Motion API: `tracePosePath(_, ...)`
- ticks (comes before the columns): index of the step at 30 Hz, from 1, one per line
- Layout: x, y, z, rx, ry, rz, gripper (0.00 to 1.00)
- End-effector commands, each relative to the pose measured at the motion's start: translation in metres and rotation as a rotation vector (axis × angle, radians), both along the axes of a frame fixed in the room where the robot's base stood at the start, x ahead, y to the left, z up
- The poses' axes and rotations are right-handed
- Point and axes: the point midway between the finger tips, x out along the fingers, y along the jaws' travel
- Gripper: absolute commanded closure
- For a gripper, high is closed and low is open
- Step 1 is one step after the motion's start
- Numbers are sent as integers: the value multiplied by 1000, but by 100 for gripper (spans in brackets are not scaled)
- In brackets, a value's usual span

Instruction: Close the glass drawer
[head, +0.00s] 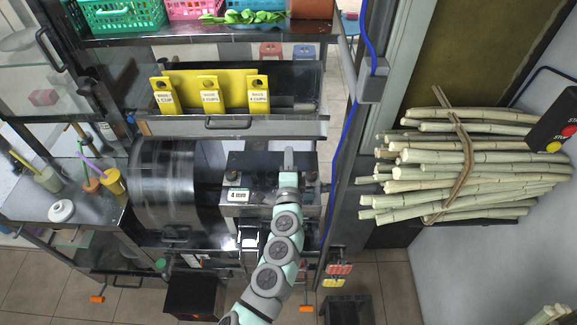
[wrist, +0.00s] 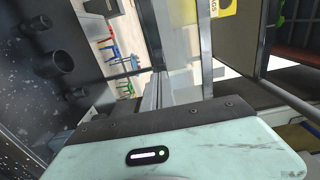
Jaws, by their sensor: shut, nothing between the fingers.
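A wide drawer front (head: 170,126) with a dark bar handle (head: 228,123) runs across the upper middle of the head view, just below several yellow hanging tags (head: 209,95). At the upper left, a clear glass panel (head: 30,70) with its own dark handle (head: 49,50) stands above the counter. I cannot tell for certain which of these is the glass drawer. My gripper (head: 288,158) is shut and empty, below the right part of the drawer front and to the right of its handle. In the wrist view, the fingers (wrist: 160,92) point away and hold nothing.
A metal roller (head: 165,185) sits left of my arm. Cups with coloured sticks (head: 113,182) stand on the left counter. A dark post (head: 350,150) with a blue cable is close on the right. Bundled sugarcane (head: 470,165) lies beyond it. Baskets (head: 125,14) fill the top shelf.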

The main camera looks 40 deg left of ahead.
Motion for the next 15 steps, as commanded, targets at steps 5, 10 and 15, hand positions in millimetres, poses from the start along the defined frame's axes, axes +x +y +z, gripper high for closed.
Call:
tracePosePath(5,17,15,1,-1,-1,4,100)
tracePosePath(10,27,20,2,-1,-4,0,100)
tracePosePath(15,29,22,2,0,-2,0,100)
